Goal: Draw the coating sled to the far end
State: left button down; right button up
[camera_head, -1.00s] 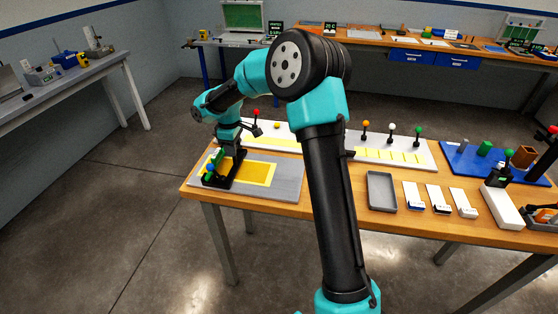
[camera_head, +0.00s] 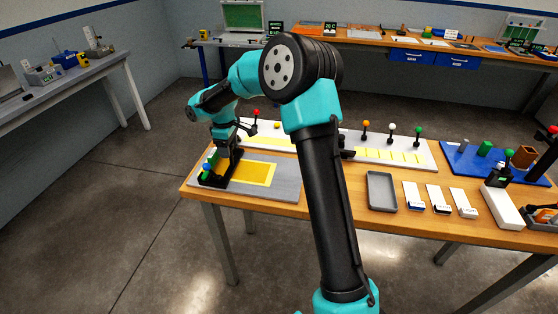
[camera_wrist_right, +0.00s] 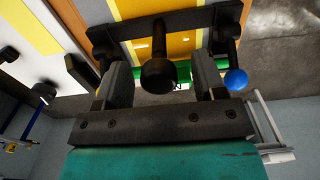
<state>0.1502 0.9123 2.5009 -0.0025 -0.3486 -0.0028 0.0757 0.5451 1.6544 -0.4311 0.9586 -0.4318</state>
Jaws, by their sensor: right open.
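The coating sled (camera_head: 215,180) is a black frame lying across the left part of a grey plate (camera_head: 288,180) with a yellow film (camera_head: 258,172). It carries a blue ball (camera_head: 207,167) and a green part at its left side. My right gripper (camera_head: 227,156) is low over the sled. In the right wrist view, its two fingers (camera_wrist_right: 162,82) stand apart on either side of a black ball-topped handle (camera_wrist_right: 158,74) on the sled's black bar (camera_wrist_right: 112,34); gaps show on both sides. The blue ball shows beyond the right finger. My left gripper is out of view.
A white panel (camera_head: 400,142) with coloured knob levers stands behind the plate. A grey tray (camera_head: 381,205) and white labelled blocks (camera_head: 412,209) lie right of the plate. A blue board (camera_head: 470,165) lies farther right. My right arm crosses the middle of the table.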

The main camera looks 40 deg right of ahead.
dwell(0.5)
jog(key=shift+r, duration=3.5)
